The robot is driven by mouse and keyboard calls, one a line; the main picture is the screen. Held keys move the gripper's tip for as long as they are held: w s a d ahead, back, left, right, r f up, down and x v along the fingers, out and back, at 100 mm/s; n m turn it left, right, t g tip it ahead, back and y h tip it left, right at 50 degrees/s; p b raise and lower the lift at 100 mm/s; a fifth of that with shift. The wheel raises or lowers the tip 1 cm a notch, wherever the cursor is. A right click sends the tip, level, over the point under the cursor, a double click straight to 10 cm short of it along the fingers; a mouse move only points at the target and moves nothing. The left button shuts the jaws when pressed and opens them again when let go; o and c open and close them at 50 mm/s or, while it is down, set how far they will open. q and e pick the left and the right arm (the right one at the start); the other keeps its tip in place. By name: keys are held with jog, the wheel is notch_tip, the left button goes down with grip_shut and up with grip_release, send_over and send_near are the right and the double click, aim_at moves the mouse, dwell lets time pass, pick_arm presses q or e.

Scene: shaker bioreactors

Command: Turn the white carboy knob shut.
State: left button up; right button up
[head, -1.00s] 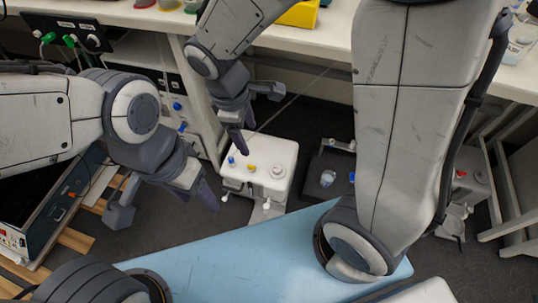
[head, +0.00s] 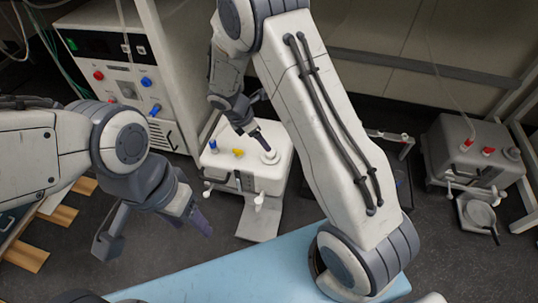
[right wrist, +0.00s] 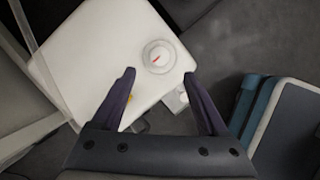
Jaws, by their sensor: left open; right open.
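The white carboy (head: 272,181) stands on the floor in the middle of the head view, with a blue cap, a yellow cap and a round white knob (head: 270,157) on top. In the right wrist view the knob (right wrist: 159,56) carries a red mark. My right gripper (right wrist: 159,73) is open and empty, with the knob just beyond and between its fingertips in that picture. Whether the fingers reach down to the knob's height I cannot tell. My left gripper (head: 154,236) is open and empty, left of the carboy and well apart from it.
A grey carboy (head: 470,155) with red caps stands at the right. A white control unit (head: 130,80) with coloured knobs stands at the upper left. A light blue surface (head: 225,275) lies in front. Dark floor lies around the white carboy.

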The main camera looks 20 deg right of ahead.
aim_at(270, 152)
jog(key=b+x, duration=0.4)
jog(key=x, duration=0.5)
jog(key=shift+b, duration=0.35)
grip_shut()
